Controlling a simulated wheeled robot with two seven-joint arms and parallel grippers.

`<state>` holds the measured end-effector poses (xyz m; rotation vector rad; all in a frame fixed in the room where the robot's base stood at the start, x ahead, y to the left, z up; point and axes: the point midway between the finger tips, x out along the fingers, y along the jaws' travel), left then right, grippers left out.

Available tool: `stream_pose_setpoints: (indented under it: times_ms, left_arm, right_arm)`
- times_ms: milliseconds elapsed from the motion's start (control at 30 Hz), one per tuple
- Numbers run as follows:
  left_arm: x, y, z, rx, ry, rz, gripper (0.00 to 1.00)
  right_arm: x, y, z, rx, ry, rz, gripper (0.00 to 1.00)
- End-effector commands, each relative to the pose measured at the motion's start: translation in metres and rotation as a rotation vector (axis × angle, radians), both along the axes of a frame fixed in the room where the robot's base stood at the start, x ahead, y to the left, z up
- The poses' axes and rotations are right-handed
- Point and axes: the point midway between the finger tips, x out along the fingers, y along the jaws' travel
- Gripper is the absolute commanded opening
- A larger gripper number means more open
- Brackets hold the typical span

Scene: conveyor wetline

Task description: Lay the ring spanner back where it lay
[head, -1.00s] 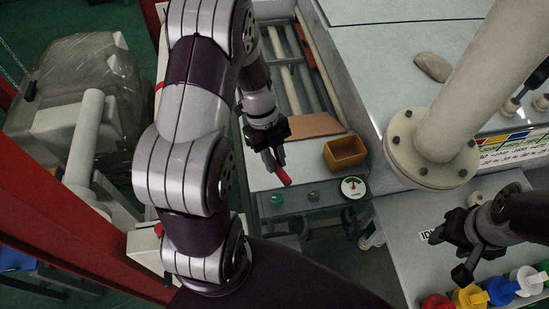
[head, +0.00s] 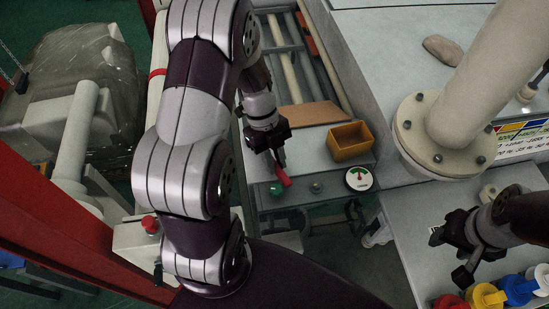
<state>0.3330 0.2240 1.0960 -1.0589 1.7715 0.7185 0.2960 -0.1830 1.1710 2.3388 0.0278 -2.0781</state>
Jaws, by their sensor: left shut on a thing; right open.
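My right gripper (head: 450,256) is open and empty at the right, over the lower grey surface.
An open ochre bin (head: 349,151) stands right of the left gripper. A brown board (head: 309,116) lies behind, before the rollers (head: 290,72). A green button (head: 276,188) and a round gauge (head: 359,179) are on the front edge. A thick flanged pipe (head: 440,135) rises at the right.

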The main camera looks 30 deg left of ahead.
Motion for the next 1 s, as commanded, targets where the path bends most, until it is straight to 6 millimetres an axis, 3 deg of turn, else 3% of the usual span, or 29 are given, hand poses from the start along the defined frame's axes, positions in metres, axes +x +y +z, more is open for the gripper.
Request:
stream_pose_setpoints:
  times_ms: [400,433,500,833,1000]
  left_arm:
    - [0.000,0.000,-0.007,0.000,0.000,0.000,0.00]
    - [0.000,0.000,-0.006,0.000,0.000,0.000,0.29]
    - [0.000,0.000,-0.006,0.000,0.000,0.000,0.52]
    - [0.001,0.001,-0.004,0.000,-0.001,0.000,0.52]
    - [0.007,0.010,0.016,0.002,-0.007,0.001,0.52]
  right_arm:
    - [0.000,0.000,-0.007,0.000,0.000,0.000,0.51]
    - [0.000,0.000,-0.006,0.000,0.000,0.000,0.51]
    - [0.000,0.000,-0.006,0.000,0.000,0.000,0.51]
    - [0.000,0.000,-0.007,0.000,0.000,0.000,0.51]
    - [0.000,0.000,-0.016,0.000,0.000,0.000,0.51]
